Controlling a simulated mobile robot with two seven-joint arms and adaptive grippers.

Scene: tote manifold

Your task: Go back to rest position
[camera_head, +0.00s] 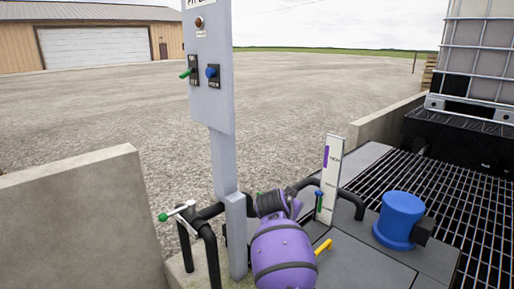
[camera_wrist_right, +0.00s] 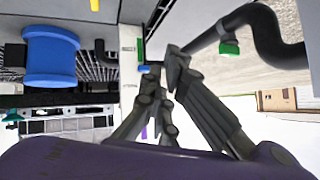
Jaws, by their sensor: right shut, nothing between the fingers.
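My right gripper (camera_wrist_right: 172,58) shows in the right wrist view with its dark fingers drawn together, shut and empty. In that view its tips overlap the area near a white plate (camera_wrist_right: 131,70) and a dark pipe; I cannot tell the distance. In the head view a purple, black-banded arm part (camera_head: 284,255), which looks like my right arm, stands at bottom centre, between the grey post and the white plate (camera_head: 330,178). The fingers cannot be made out clearly there. My left gripper is in neither view.
A grey post with a switch panel (camera_head: 211,65) stands left of centre. Black pipes with a green-tipped lever (camera_head: 178,212) are at its foot. A blue cylinder (camera_head: 399,219) sits beside the grating (camera_head: 447,185). A caged tank (camera_head: 478,62) is at upper right; a concrete wall (camera_head: 75,225) is left.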

